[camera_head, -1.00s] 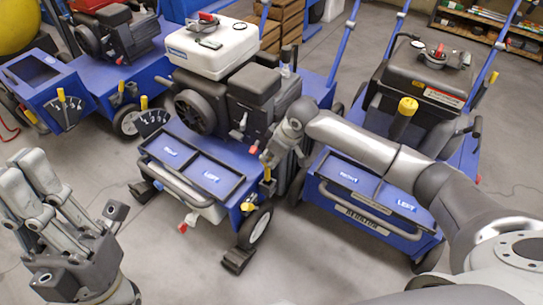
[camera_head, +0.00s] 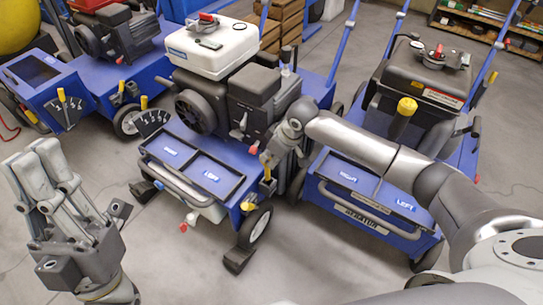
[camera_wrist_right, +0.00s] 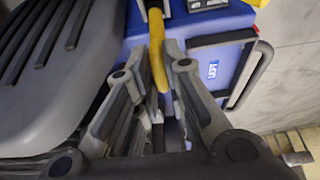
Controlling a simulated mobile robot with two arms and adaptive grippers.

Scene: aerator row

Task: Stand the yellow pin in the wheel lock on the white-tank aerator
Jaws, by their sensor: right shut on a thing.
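The white-tank aerator (camera_head: 205,48) stands in the middle of the head view, blue with a black engine. My right gripper (camera_head: 268,160) is beside its right side, above the front right wheel (camera_head: 255,226). In the right wrist view, my right gripper (camera_wrist_right: 160,70) is shut on the yellow pin (camera_wrist_right: 157,50), which runs between its fingers. A small yellow part shows just under the gripper in the head view; the pin's lower end and the wheel lock are not clearly visible. My left gripper (camera_head: 78,182) is empty and looks open, above the floor at left.
Another blue machine (camera_head: 60,90) is at left. Clear floor lies in front of the white-tank aerator.

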